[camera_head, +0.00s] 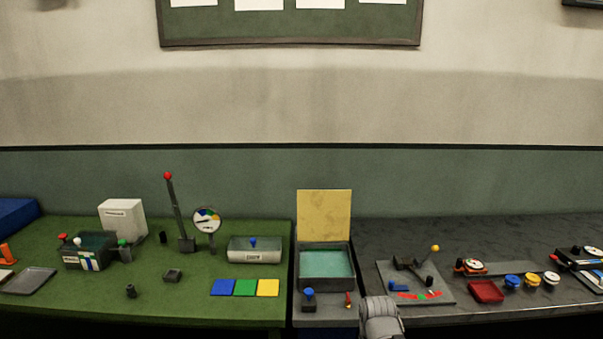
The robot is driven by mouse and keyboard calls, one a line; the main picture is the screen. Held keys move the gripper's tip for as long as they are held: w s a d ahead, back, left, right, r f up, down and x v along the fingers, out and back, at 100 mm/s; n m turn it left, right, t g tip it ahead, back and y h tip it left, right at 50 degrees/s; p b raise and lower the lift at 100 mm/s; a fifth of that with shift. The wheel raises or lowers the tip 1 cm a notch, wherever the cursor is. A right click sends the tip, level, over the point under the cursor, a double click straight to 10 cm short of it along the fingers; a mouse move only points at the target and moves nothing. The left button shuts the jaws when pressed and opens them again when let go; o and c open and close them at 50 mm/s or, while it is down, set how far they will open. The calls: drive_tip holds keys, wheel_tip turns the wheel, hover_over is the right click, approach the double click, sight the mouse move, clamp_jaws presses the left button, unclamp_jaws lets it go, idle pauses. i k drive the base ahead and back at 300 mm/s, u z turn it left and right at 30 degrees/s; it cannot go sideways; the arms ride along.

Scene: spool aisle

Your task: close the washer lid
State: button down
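The washer (324,290) is a grey box with a teal inside, standing between the green bench and the dark bench. Its yellow lid (324,214) stands upright at the back edge, wide open. On the washer's front are a blue knob (308,294) and a small red-tipped part (348,299). A grey rounded part of my arm shows at the bottom edge, just right of the washer's front. My gripper's fingers do not show.
On the green bench (120,306) are a tall red-tipped lever (177,214), a dial (207,221) and a grey blue-knobbed box (253,256). The dark bench (490,237) holds a lever plate (445,296), a red tray (485,291) and several knobs. The space above the washer opening looks clear.

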sight(323, 216)
drive_tip(key=k, duration=0.65)
drive_tip(key=u, duration=0.35)
drive_tip(key=i, duration=1.5)
drive_tip(key=z, duration=0.35)
